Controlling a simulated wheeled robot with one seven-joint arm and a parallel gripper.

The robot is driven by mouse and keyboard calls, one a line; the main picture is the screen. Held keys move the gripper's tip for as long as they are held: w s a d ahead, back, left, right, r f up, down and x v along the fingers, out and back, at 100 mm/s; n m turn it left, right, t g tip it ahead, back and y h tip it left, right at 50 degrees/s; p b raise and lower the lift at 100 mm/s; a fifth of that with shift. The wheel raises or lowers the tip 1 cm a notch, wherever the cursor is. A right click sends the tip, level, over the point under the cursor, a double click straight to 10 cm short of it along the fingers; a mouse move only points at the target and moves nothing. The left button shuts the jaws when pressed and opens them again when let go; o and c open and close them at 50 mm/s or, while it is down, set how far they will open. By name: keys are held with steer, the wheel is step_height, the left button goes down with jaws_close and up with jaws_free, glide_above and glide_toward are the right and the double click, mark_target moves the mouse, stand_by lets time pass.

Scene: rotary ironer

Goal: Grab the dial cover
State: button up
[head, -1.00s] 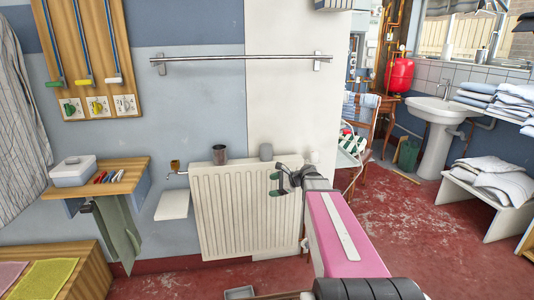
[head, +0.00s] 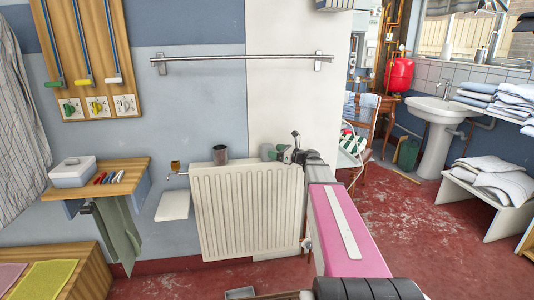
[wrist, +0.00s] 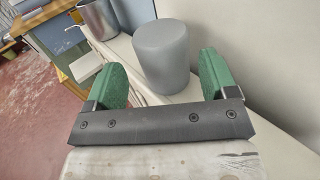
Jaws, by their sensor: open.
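A smooth grey cap-like cylinder (wrist: 162,55), which looks like the dial cover, stands upright on the top of the white radiator (head: 247,212). In the head view the cover (head: 266,150) is partly hidden by my gripper (head: 280,153). My gripper is open, with its two green fingers level with the radiator top. In the wrist view my gripper (wrist: 159,64) has one finger on each side of the cover, with a gap on both sides. The cover is just ahead of the dark palm bar, and the fingers do not appear to touch it.
A metal cup (head: 220,155) stands left of the cover on the radiator, and it also shows in the wrist view (wrist: 99,19). The wall is close behind. A metal rail (head: 240,58) runs above. A small brass piece (head: 175,166) is at the radiator's left.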

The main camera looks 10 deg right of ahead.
mark_target(267, 149)
steer(key=shift+x, duration=2.65)
steer(key=c, duration=0.7)
